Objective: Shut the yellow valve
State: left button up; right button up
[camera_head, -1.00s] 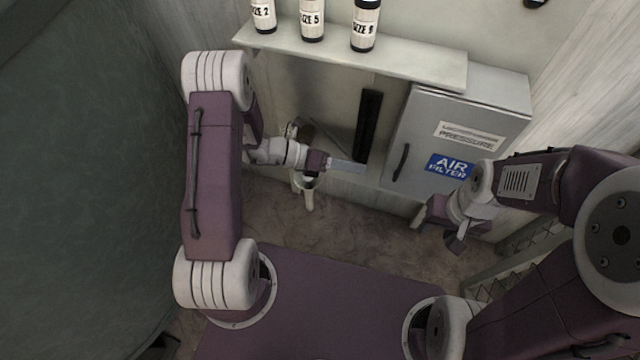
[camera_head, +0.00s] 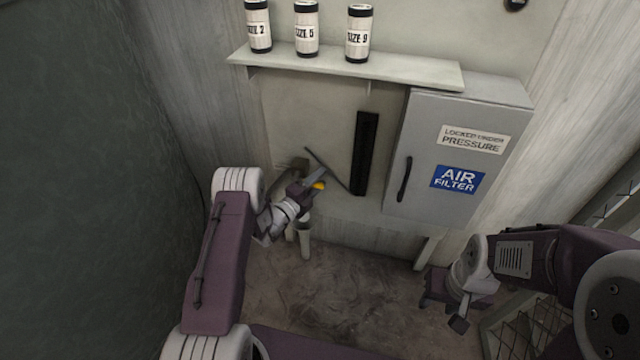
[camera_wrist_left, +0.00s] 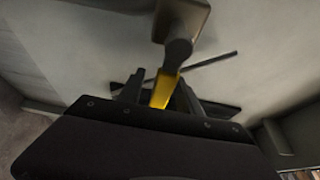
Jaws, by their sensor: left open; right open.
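The yellow valve handle (camera_head: 318,185) shows as a small yellow tip beside my left gripper (camera_head: 316,178), low on the back wall left of the cabinet. In the left wrist view the yellow valve handle (camera_wrist_left: 165,90) hangs from a grey-brown fitting (camera_wrist_left: 180,22). It reaches down between the two fingers of my left gripper (camera_wrist_left: 158,92), which is open around it. I cannot tell whether a finger touches it. Most of the valve is hidden by the gripper in the head view. My right gripper (camera_head: 448,312) is open and empty at the lower right, below the cabinet.
A grey cabinet (camera_head: 425,130) with an air filter label hangs right of the valve. A shelf (camera_head: 400,72) with several labelled canisters runs above. A black vertical slot (camera_head: 365,153) and a thin dark rod (camera_head: 325,168) are near the valve. The floor (camera_head: 340,290) is clear.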

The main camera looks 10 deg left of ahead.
pick_arm(q)
jog(key=shift+w+d, duration=0.15)
jog(key=shift+w, duration=0.25)
grip_shut()
dwell(1.2)
